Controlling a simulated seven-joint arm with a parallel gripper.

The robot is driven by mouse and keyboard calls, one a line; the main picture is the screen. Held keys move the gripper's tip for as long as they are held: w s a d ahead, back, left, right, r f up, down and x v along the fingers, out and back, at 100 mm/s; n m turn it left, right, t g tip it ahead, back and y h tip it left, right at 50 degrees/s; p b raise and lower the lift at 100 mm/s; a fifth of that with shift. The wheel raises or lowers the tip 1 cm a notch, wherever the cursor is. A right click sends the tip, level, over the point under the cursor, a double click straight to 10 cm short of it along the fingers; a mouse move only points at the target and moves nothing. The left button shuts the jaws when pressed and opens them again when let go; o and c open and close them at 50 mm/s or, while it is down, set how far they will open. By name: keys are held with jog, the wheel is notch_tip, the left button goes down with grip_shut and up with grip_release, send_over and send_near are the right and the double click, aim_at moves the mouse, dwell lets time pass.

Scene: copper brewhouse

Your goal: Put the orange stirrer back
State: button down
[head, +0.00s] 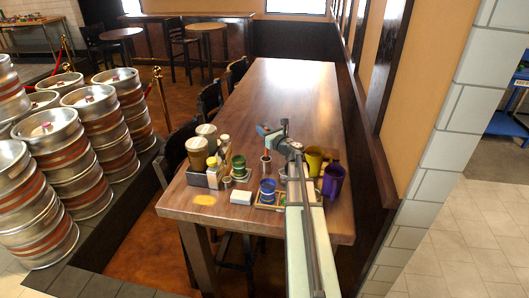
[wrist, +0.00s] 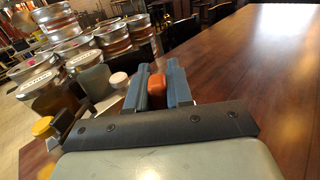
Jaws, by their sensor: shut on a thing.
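The orange stirrer (wrist: 157,86) shows in the wrist view as a short orange block between my two blue fingers. My gripper (wrist: 158,78) is shut on it. In the head view my gripper (head: 268,132) is over the table, pointing left, above and behind the small items at the near end. The stirrer is only a small orange-red patch there, and most of its length is hidden. A slim metal cup (head: 266,166) stands upright below and close to my gripper; I cannot tell what is inside it.
A yellow mug (head: 314,161) and purple mug (head: 333,182) stand right of my arm. A blue cup (head: 267,186), green cup (head: 238,165), white block (head: 241,197) and lidded jars (head: 198,152) crowd the left. The far table (head: 285,85) is clear.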

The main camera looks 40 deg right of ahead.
notch_tip(320, 180, down, 7)
dwell(0.6)
jog(key=shift+f, duration=0.2)
jog(key=c, duration=1)
grip_release()
jog(key=shift+r, duration=0.1)
jog(key=s, duration=1.2)
jog(key=shift+r, duration=0.1)
